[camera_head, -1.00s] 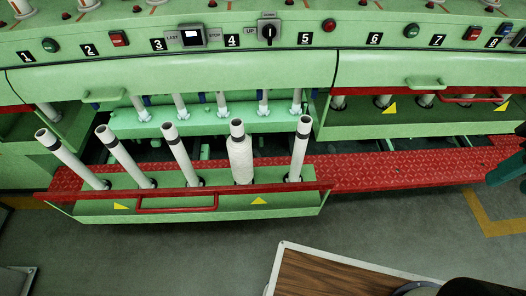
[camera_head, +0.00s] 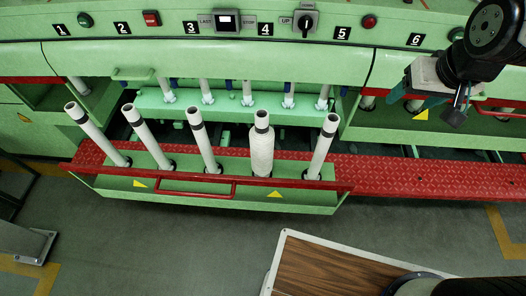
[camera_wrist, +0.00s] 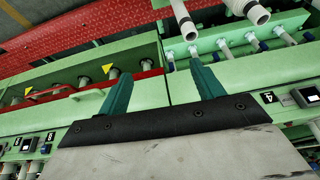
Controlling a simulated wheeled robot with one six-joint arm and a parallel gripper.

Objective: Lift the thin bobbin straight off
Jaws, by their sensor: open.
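In the head view several white tubes with dark tops stand tilted on pegs in the pulled-out green drawer (camera_head: 220,199). One, second from the right, is thicker, with a rough white winding like a thin layer; I take it as the thin bobbin (camera_head: 261,153). The others, such as the far right tube (camera_head: 320,150), look bare and smooth. My gripper (camera_head: 430,103) is at the upper right, apart from the bobbin and to its right. Its teal fingers are spread and empty, as the wrist view (camera_wrist: 163,85) also shows. Tube ends (camera_wrist: 257,15) show at that view's top right.
A red tread-plate step (camera_head: 430,175) runs behind and right of the drawer. A second green drawer (camera_head: 440,133) with pegs lies under my gripper. The numbered control panel (camera_head: 270,20) spans the back. A wooden-topped surface (camera_head: 330,270) is in front; grey floor lies around.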

